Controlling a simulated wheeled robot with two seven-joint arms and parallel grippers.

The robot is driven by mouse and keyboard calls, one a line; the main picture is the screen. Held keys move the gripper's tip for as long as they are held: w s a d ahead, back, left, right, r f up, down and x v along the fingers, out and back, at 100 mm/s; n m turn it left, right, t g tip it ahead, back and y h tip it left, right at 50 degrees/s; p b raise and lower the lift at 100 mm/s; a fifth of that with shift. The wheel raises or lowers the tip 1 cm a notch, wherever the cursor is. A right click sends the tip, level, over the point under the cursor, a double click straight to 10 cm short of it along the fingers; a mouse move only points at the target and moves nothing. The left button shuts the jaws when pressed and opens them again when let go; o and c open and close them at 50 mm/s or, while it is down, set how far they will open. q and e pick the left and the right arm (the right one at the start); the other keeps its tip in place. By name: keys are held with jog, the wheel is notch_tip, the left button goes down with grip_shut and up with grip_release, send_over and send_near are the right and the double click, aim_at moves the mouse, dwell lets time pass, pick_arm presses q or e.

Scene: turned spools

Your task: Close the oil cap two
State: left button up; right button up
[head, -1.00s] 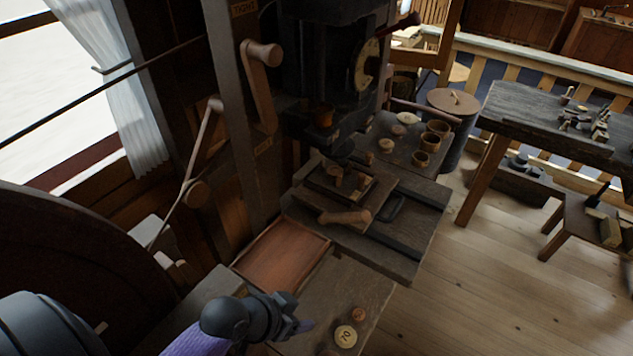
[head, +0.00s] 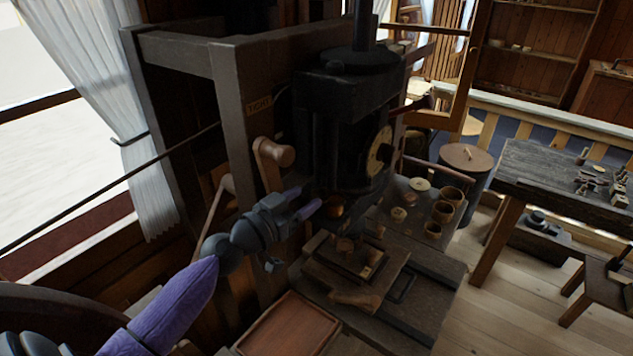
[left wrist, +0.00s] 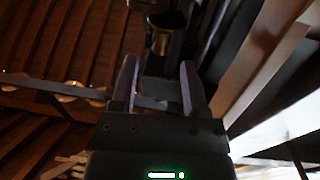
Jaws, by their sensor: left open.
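A small copper-coloured cup (head: 335,207), likely the oil cup, sits low on the front of the dark machine (head: 345,140). I cannot make out a number on it, nor whether its cap is open or shut. My left gripper (head: 308,201) is raised just left of the cup, its purple fingers open and pointing at it. In the left wrist view, the left gripper (left wrist: 158,72) is open with nothing between its fingers, and a dark metal cup (left wrist: 163,38) shows beyond the fingertips. My right gripper is not in view.
A wooden crank handle (head: 275,153) stands out from the grey post left of the machine. Below are a wooden fixture (head: 335,262), a reddish tray (head: 290,325) and several turned cups (head: 443,212).

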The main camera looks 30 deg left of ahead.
aim_at(316, 190)
pick_arm(q)
jog(key=w, duration=0.4)
jog(key=shift+d+f, duration=0.1)
jog(key=shift+d, duration=0.3)
grip_shut()
